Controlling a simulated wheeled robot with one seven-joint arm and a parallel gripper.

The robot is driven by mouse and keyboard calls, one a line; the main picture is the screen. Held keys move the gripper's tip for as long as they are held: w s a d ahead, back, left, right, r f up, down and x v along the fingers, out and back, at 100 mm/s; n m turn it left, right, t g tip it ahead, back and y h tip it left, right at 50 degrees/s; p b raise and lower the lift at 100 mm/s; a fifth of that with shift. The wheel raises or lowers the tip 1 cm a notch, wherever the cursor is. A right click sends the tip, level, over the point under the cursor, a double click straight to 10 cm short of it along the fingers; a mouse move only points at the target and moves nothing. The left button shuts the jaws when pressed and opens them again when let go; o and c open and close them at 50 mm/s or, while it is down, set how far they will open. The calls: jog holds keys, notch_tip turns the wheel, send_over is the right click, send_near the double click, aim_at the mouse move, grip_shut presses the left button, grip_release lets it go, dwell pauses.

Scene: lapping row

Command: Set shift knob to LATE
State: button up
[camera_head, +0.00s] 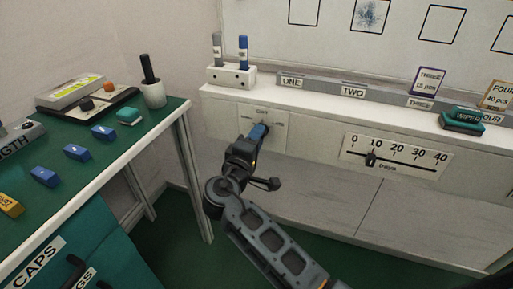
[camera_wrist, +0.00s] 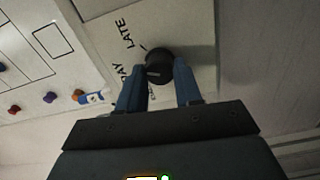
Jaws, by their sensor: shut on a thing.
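The shift knob (camera_wrist: 158,64) is a round black knob on a pale plate (camera_wrist: 185,22) in the wrist view. My gripper (camera_wrist: 160,76) has a blue finger on each side of the knob and is shut on it. The word LATE shows at the plate's far side, DAY shows beside the left finger, and a third label is mostly hidden by the gripper. I cannot tell which label the knob points to. In the head view, my gripper (camera_head: 262,129) reaches the plate (camera_head: 277,140) on the bench front and covers most of the knob.
A slider scale (camera_head: 395,157) marked 0 to 40 is right of the plate. A holder (camera_head: 231,77) with two markers stands on the ledge above. A green wiper (camera_head: 462,122) lies at the right. A green table (camera_head: 100,165) with blue blocks stands at the left.

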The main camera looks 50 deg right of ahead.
jog(key=shift+f+m+b, duration=0.2)
jog(key=shift+m+b, duration=3.3)
jog(key=shift+b, duration=0.1)
jog(key=o, duration=1)
jog(key=shift+r, duration=0.15)
jog(key=shift+o, duration=0.2)
jog(key=shift+a, duration=0.15)
